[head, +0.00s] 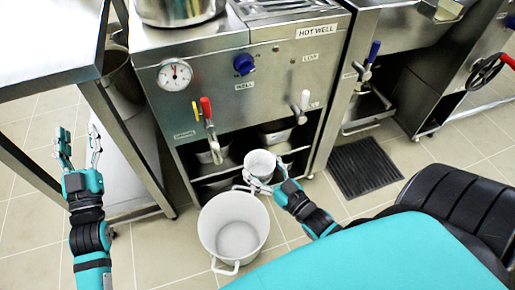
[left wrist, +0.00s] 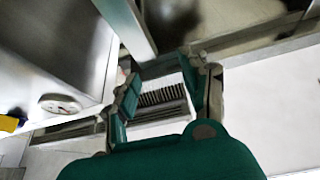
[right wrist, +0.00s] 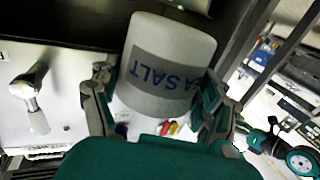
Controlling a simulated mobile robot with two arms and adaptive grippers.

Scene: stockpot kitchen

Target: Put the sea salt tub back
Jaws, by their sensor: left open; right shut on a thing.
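The sea salt tub (head: 260,164) is a white round tub with a grey band. In the right wrist view its label reads "SEA SALT" on the tub (right wrist: 168,65). My right gripper (head: 266,184) is shut on it, with one finger on each side. It holds the tub in front of the open shelf under the hot well unit, above and beside the white pot's far rim. My left gripper (head: 79,150) is open and empty at the left, beside the steel table. In the left wrist view nothing is between the fingers of my left gripper (left wrist: 165,100).
A large white pot (head: 234,228) stands on the floor below the right gripper. The hot well unit (head: 250,90) has an open lower shelf (head: 222,183) holding steel pans (head: 212,153). Projecting taps (head: 209,118) hang above it. A black mat (head: 364,167) lies right.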

